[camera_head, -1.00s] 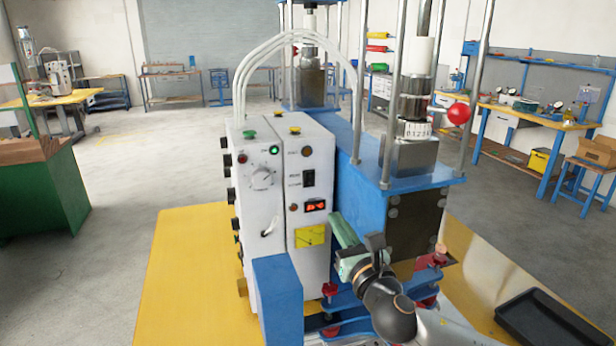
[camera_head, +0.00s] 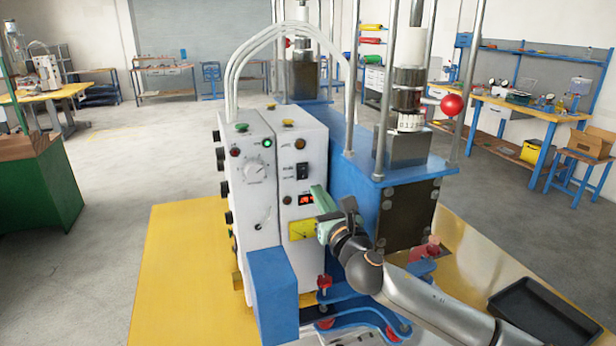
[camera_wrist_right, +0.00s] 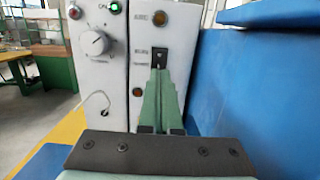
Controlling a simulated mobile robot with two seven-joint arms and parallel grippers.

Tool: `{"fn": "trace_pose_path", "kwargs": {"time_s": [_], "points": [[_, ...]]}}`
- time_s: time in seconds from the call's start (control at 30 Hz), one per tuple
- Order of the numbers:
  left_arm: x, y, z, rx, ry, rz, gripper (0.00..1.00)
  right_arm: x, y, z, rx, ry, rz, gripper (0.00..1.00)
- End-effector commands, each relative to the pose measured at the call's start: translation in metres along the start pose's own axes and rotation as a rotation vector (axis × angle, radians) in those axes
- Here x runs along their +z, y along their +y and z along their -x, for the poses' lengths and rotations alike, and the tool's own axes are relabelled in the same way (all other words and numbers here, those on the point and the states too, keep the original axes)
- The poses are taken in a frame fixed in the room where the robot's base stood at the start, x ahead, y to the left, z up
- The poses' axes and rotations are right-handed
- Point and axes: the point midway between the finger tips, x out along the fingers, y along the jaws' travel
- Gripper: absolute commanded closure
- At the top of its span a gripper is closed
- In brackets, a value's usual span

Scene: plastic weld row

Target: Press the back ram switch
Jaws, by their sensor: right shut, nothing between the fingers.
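A black rocker switch (camera_head: 302,171) sits on the front of the right-hand white control box (camera_head: 312,150). A red lit display (camera_head: 306,199) is below it. In the right wrist view the switch (camera_wrist_right: 158,57) stands just above the fingertips. My right gripper (camera_head: 317,190) has green fingers, closed together with nothing between them. Its tips (camera_wrist_right: 160,72) point at the box face just below the switch and hide the display in the wrist view. I cannot tell whether the tips touch the box. My left gripper is not in view.
A left-hand white box (camera_head: 250,185) carries a dial and a green light. A blue machine body (camera_head: 352,190) stands close on the right, with metal columns above. A blue block (camera_head: 272,295) is below the boxes. A black tray (camera_head: 545,312) lies at right.

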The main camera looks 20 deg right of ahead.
Motion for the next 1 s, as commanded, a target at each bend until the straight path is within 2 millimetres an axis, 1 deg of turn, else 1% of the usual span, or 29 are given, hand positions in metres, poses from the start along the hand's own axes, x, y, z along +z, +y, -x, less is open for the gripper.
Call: {"fn": "trace_pose_path", "kwargs": {"time_s": [0.03, 0.2, 0.4, 0.5, 0.7, 1.0], "points": [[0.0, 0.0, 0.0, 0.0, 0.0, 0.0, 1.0, 0.001, 0.0, -0.009, -0.001, -0.001, -0.001, 1.0], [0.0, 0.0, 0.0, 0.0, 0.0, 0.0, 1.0, 0.001, 0.001, -0.036, -0.001, 0.0, -0.001, 1.0], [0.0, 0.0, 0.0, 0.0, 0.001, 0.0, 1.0, 0.0, 0.0, -0.06, -0.001, 0.0, -0.001, 1.0], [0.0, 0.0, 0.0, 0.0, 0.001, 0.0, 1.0, 0.001, 0.0, -0.067, 0.0, 0.0, -0.001, 1.0], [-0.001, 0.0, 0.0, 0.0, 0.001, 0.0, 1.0, 0.0, 0.0, -0.074, 0.0, 0.001, -0.001, 1.0], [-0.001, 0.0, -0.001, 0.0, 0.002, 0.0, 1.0, 0.0, 0.0, -0.074, 0.0, 0.0, 0.0, 1.0]]}}
